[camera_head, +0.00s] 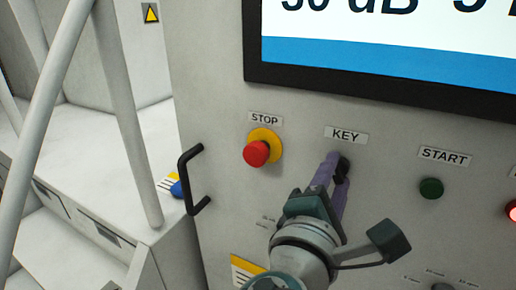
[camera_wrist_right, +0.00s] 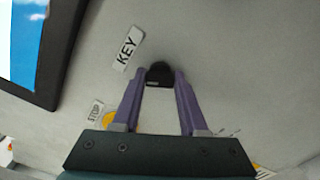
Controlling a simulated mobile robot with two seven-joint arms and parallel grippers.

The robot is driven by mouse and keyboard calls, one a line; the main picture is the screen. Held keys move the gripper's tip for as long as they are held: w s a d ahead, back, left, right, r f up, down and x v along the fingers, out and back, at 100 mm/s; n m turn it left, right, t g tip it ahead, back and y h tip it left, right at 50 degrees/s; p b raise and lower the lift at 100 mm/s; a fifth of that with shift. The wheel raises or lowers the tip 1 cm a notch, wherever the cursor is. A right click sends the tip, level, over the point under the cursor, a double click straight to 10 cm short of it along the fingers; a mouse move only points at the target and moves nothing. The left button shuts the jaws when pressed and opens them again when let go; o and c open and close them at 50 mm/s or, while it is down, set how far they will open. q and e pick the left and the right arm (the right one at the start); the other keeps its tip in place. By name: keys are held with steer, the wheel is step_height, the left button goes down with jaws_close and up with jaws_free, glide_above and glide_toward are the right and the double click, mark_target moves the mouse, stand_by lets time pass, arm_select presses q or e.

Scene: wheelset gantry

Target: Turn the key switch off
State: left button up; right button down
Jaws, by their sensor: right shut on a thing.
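The key switch (camera_head: 343,165) is a small black knob on the grey panel, just below the KEY label (camera_head: 346,134). In the right wrist view the black knob (camera_wrist_right: 160,73) sits between the tips of the purple fingers, with the KEY label (camera_wrist_right: 127,48) beside it. My right gripper (camera_head: 338,168) reaches up to the panel and is shut on the knob. The fingers partly hide the knob in the head view, and I cannot tell its angle. My left gripper is not in view.
A red STOP button (camera_head: 256,153) on a yellow ring is left of the key switch. A green START button (camera_head: 431,188) is to the right. A black handle (camera_head: 188,180) sticks out at the panel's left edge. A screen (camera_head: 400,62) is above.

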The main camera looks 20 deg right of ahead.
stand_by(0.4)
steer(key=shift+c, duration=2.2)
jaws_free()
steer(key=b+v, duration=0.1)
steer(key=v, duration=0.9)
steer(key=shift+b, duration=0.35)
